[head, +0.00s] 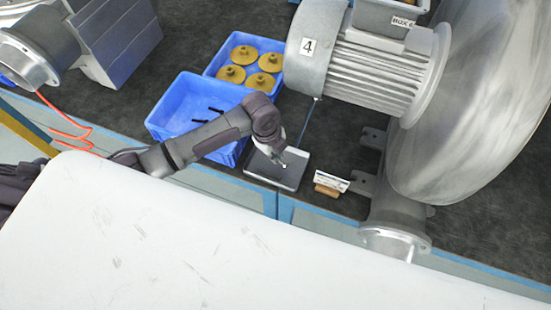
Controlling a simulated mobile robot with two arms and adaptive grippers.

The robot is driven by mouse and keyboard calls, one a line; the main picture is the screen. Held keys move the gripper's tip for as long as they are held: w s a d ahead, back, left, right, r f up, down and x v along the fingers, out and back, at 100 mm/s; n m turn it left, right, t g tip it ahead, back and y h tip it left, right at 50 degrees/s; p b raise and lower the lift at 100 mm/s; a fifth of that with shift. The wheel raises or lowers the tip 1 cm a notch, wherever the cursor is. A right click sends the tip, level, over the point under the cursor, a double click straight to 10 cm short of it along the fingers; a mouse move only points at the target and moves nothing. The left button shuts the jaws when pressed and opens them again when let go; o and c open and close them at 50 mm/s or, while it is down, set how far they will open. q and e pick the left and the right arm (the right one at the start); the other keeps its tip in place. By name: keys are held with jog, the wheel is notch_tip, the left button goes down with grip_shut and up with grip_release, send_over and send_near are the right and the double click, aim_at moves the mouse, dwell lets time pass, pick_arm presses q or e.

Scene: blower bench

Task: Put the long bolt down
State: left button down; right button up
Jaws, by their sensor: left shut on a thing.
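My left gripper (282,158) is over a small flat dark plate with a pale front edge (262,180), near the front of the bench. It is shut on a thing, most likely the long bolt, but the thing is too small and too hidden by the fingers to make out. I cannot tell whether it touches the plate. Several short dark pieces, perhaps bolts, lie in the near blue bin (172,107) to the left. My right gripper is not in view.
A second blue bin (216,61) holds several brass-coloured flanged parts (243,54). The motor marked 4 (370,70) and large grey blower housing (475,110) stand at right. A small white card on a wooden block (328,187) is right of the plate. Grey machinery (110,40) stands at left.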

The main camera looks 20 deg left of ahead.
aim_at(277, 166)
pick_arm(q)
notch_tip(277, 166, down, 3)
jog(key=shift+s+f+p, duration=0.1)
jog(key=shift+f+p, duration=0.1)
jog(key=shift+p, duration=0.15)
jog(key=shift+f, duration=0.15)
jog(key=shift+f, duration=0.1)
jog(key=shift+f, duration=0.1)
jog(key=c, duration=1.3)
grip_release()
jog(key=shift+o, duration=0.2)
jog(key=shift+a+r, duration=0.1)
jog(key=shift+r, duration=0.4)
notch_tip(277, 166, up, 11)
jog(key=a, duration=0.1)
jog(key=shift+s+a+r+b, duration=0.15)
jog(key=shift+s+a+b, duration=0.15)
jog(key=shift+s+b, duration=0.1)
